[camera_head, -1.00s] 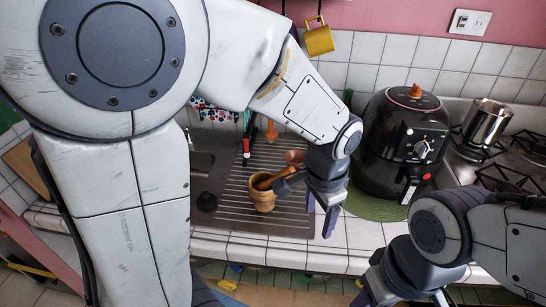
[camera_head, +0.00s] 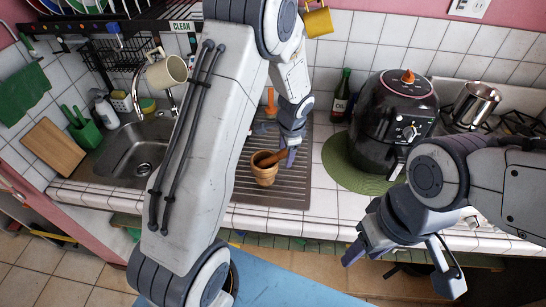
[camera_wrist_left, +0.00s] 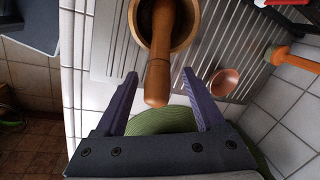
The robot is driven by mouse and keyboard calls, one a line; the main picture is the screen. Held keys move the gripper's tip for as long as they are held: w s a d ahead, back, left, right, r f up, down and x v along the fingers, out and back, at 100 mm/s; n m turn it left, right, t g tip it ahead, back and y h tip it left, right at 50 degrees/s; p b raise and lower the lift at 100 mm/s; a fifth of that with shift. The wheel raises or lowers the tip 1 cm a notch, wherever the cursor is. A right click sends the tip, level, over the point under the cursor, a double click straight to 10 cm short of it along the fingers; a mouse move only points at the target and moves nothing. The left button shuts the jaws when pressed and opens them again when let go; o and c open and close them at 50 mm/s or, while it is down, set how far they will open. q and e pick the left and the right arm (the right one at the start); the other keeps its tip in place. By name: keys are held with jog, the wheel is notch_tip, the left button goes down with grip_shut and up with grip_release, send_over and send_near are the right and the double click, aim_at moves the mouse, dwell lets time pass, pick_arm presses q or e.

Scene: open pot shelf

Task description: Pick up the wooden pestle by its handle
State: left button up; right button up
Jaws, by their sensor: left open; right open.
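The wooden pestle (camera_head: 278,156) leans in a wooden mortar (camera_head: 265,175) on the ribbed metal drainboard. In the left wrist view the pestle handle (camera_wrist_left: 157,82) sticks out of the mortar (camera_wrist_left: 190,14) toward me. My left gripper (camera_head: 288,158) is beside the handle end in the head view. In the left wrist view my left gripper (camera_wrist_left: 157,85) is open, with one finger on each side of the handle and a gap on both sides. My right gripper (camera_head: 395,262) is open and empty in front of the counter, far from the mortar.
A black air fryer (camera_head: 392,125) stands on a green round mat (camera_head: 345,168) right of the drainboard. A small copper-coloured bowl (camera_wrist_left: 224,82) and an orange-handled plunger (camera_head: 270,103) are near the mortar. A sink (camera_head: 130,155) lies to the left.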

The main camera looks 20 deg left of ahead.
pick_arm(q)
jog(key=shift+x, duration=1.5)
jog(key=shift+s, duration=0.15)
grip_shut()
jog(key=shift+r, duration=0.6)
jog(key=shift+b+v, duration=0.35)
jog(key=shift+v, duration=0.9)
jog(key=s+d+r+b, duration=0.4)
jog(key=d+r, duration=0.3)
jog(key=d, duration=0.2)
jog(key=shift+s+d+r, duration=0.2)
jog(key=shift+s+d, duration=0.15)
jog(key=shift+s, duration=0.45)
